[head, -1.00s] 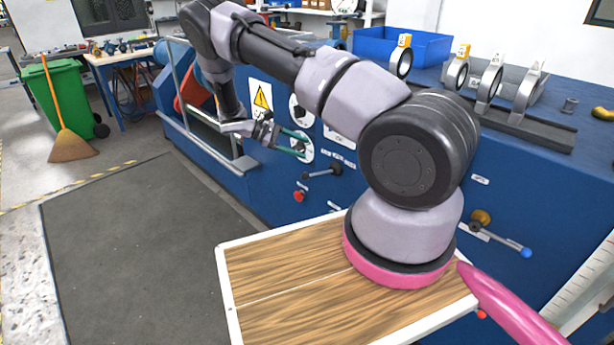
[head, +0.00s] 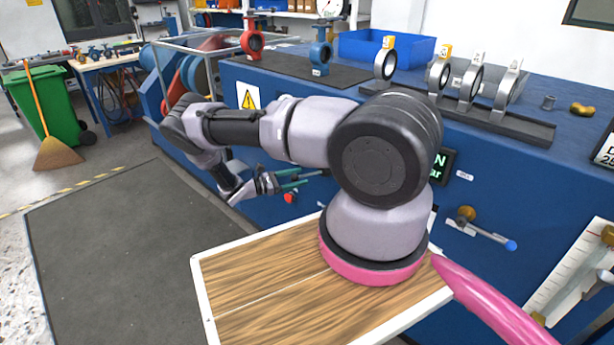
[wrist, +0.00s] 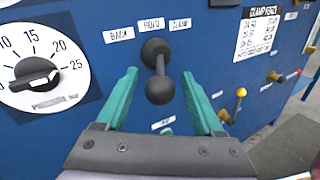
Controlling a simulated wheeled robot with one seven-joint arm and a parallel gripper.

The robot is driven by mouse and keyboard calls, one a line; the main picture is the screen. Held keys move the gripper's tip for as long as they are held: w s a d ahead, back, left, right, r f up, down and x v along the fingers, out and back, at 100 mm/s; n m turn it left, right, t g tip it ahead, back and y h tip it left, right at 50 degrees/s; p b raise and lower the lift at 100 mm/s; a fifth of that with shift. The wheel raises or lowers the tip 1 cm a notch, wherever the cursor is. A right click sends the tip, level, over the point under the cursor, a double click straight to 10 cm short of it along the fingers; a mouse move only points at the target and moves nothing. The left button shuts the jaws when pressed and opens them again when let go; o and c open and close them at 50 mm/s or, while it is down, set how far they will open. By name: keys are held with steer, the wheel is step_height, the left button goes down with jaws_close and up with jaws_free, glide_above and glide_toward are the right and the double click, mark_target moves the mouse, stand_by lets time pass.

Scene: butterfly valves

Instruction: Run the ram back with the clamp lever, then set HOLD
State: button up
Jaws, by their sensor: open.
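The clamp lever (wrist: 160,88) is a black hub with a short arm and ball knob on the blue panel. White labels BACK (wrist: 118,34), HOLD (wrist: 151,24) and CLAMP (wrist: 180,24) sit above it. Its ball end hangs below the hub, roughly under HOLD; I cannot tell its exact setting. My gripper (wrist: 158,76) is open, with green fingers on both sides of the lever and visible gaps to it. In the head view my gripper (head: 291,180) is at the machine's front panel, and my arm hides part of the panel. I cannot make out the ram.
A pressure dial (wrist: 36,74) is left of the lever. Red (head: 251,42) and blue (head: 320,53) valves stand on the bench top. Floor mat (head: 110,250) is clear.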

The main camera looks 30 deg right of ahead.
mark_target(307, 175)
steer(key=shift+s+d, duration=0.15)
steer(key=shift+d, duration=1.9)
jaws_close()
